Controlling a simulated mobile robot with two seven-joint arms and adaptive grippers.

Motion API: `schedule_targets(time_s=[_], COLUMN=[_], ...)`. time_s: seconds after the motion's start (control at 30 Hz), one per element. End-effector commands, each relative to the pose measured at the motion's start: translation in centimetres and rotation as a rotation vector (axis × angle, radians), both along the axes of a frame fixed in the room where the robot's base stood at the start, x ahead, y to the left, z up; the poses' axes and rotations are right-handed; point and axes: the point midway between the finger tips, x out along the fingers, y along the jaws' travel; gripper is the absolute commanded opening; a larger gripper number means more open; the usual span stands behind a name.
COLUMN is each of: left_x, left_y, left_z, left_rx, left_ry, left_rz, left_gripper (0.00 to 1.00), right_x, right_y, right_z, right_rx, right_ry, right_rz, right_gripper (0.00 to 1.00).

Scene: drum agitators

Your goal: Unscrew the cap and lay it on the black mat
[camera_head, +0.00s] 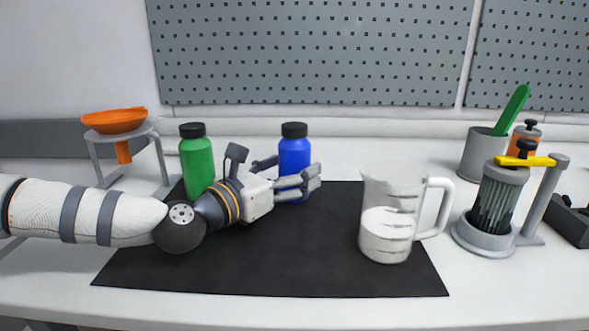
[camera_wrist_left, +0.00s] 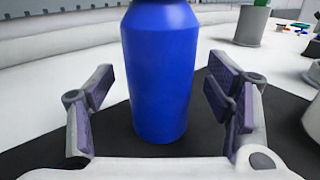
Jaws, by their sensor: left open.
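A blue bottle (camera_head: 294,156) with a black cap (camera_head: 294,130) stands upright on the black mat (camera_head: 270,270). A green bottle (camera_head: 197,166) with its own black cap (camera_head: 192,130) stands to its left, behind my left arm. My left gripper (camera_head: 300,180) is open, its fingers at the blue bottle's lower body. In the left wrist view, the blue bottle (camera_wrist_left: 160,75) stands between the spread fingers (camera_wrist_left: 160,110), with visible gaps on both sides. The cap is out of the top of that view. My right gripper is not in view.
A clear measuring jug (camera_head: 388,225) with white contents stands on the mat's right part. An orange funnel on a grey stand (camera_head: 116,125) is at the back left. A grey pot with a green handle (camera_head: 482,150) and a yellow-levered device (camera_head: 497,200) stand right. The mat's front is clear.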

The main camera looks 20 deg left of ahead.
Motion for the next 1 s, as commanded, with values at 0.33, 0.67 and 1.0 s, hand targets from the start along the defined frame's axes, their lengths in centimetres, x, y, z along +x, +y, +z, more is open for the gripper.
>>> schedule_targets(time_s=[0.33, 0.67, 1.0], left_x=[1.1, 1.1, 1.1], left_y=[-0.4, -0.4, -0.4], left_z=[0.1, 0.2, 2.6], left_rx=[0.000, -0.001, 0.000], left_ry=[-0.001, -0.003, -0.011], left_rz=[0.000, 0.001, 0.001], left_gripper=[0.66, 0.11, 0.10], right_x=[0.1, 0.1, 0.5], right_y=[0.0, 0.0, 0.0], right_z=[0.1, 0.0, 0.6], right_rx=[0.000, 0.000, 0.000], right_ry=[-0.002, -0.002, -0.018], right_rz=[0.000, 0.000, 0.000], right_gripper=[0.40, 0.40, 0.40])
